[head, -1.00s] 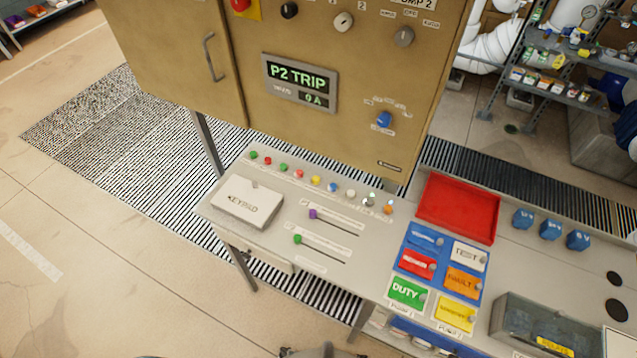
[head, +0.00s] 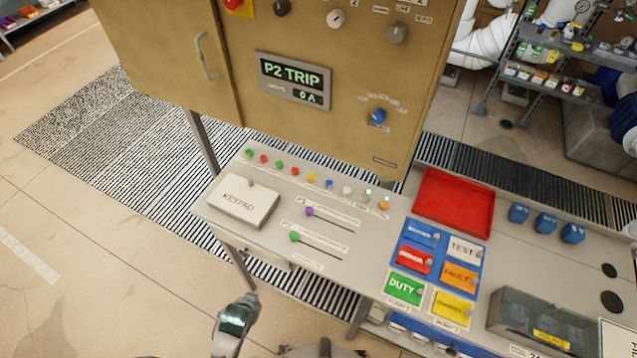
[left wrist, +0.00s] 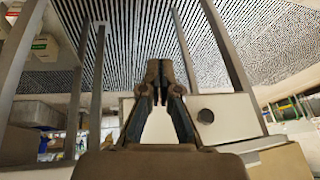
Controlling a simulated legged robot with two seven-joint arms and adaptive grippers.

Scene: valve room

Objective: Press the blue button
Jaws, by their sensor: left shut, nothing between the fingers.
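The blue button (head: 329,184) is a small round cap in the row of coloured buttons along the back of the grey console (head: 375,240), between a yellow one and a white one. My left gripper (left wrist: 159,65) is shut and empty in the left wrist view, with the console's legs and a drawer front around it. A part of my left arm shows at the bottom of the head view, in front of and below the console, well apart from the button. The button is not visible in the left wrist view. My right gripper is not in view.
The keypad box (head: 242,200) stands left on the console, near a purple slider (head: 309,211) and a green slider (head: 294,237). A red tray (head: 453,203) and coloured label plates lie to the right. The tan cabinet (head: 220,85) rises behind the buttons.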

